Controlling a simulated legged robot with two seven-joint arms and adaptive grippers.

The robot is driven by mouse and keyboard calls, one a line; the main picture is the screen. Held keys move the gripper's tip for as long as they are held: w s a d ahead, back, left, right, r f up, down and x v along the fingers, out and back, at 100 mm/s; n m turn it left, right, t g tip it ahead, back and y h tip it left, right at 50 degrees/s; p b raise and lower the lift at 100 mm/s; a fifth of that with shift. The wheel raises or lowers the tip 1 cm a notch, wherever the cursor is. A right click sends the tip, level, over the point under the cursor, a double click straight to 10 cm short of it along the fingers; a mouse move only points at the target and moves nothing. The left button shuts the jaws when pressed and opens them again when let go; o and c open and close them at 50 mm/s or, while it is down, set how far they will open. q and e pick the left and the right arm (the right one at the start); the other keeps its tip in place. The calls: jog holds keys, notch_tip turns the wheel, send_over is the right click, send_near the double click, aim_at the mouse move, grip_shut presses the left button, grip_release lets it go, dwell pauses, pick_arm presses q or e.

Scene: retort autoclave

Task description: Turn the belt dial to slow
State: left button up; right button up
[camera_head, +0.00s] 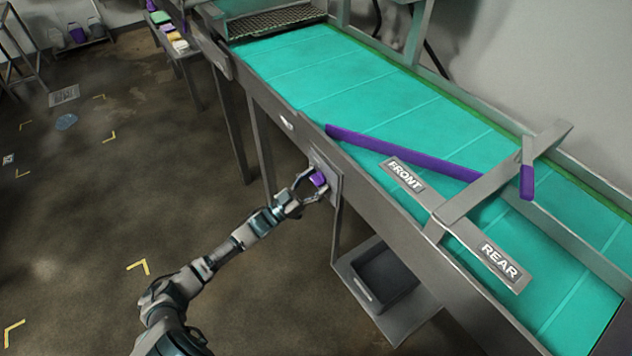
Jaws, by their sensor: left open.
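The belt dial is a small purple knob (318,180) on a grey plate (334,186) on the near side of the conveyor frame. My left gripper (312,183) is open, with its fingers around the purple knob. I cannot tell whether the fingers touch it. The dial's markings are too small or hidden to read. The teal conveyor belt (340,75) runs from the upper left to the lower right above the dial. My right gripper is out of view.
A purple diverter bar (400,152) crosses the belt, beside plates labelled FRONT (405,174) and REAR (499,262). A dark bin (384,279) sits on a shelf below the dial. The floor at left is mostly clear, with yellow corner marks.

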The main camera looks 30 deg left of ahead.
pick_arm(q)
jog(key=shift+s, duration=0.25)
jog(key=v, duration=1.1)
jog(key=shift+a+f, duration=0.25)
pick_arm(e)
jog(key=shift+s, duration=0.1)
pick_arm(q)
jog(key=shift+s, duration=0.1)
